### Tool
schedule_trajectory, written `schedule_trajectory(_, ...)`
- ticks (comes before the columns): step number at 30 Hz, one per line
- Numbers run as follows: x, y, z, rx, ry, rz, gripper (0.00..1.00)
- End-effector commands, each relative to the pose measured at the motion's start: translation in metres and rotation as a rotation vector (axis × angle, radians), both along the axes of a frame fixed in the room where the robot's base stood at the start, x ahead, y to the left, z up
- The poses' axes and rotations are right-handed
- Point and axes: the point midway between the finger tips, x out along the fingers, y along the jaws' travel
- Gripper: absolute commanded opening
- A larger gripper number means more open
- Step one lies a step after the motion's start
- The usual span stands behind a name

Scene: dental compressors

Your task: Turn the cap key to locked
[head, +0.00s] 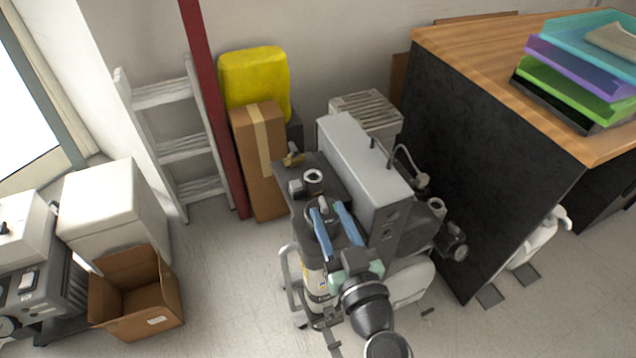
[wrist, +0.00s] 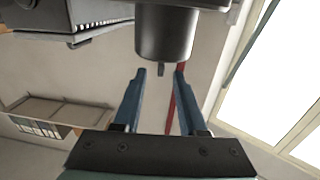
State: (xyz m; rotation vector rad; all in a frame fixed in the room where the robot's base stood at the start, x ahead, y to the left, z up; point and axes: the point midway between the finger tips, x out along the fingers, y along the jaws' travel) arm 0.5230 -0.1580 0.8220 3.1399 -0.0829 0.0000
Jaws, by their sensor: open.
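My gripper (head: 326,210) has two blue fingers, apart, reaching to the top of the compressor unit (head: 362,160) in the head view. In the wrist view my gripper (wrist: 160,71) is open, and a dark round cap (wrist: 166,36) stands just beyond the fingertips. A small narrow tab (wrist: 161,70), which looks like the cap key, sticks out from the cap between the fingertips, with visible gaps on both sides. In the head view the fingers mostly cover this spot. I cannot tell the key's locked or unlocked marking.
A round black-and-white fitting (head: 313,177) and a brass fitting (head: 292,158) sit close behind the fingers. The grey box housing rises to their right. A dark cabinet with a wooden top (head: 500,85) stands further right. An open carton (head: 135,298) is on the floor at left.

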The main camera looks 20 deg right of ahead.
Motion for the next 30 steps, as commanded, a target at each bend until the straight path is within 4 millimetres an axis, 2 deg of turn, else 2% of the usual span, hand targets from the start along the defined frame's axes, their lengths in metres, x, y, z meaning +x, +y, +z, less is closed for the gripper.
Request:
schedule_trajectory(1,0.011,0.0,0.003,0.002,-0.002,0.0,0.41)
schedule_trajectory(6,0.039,-0.001,0.002,0.001,-0.001,0.001,0.41)
schedule_trajectory(12,0.061,-0.003,0.001,0.0,-0.001,0.001,0.41)
schedule_trajectory(17,0.068,-0.003,0.001,0.0,0.0,0.001,0.41)
schedule_trajectory(25,0.069,-0.003,0.0,0.0,0.0,0.001,0.41)
schedule_trajectory(26,0.069,-0.003,0.0,0.0,0.0,0.001,0.38)
schedule_trajectory(30,0.069,-0.003,0.0,0.0,0.0,0.001,0.12)
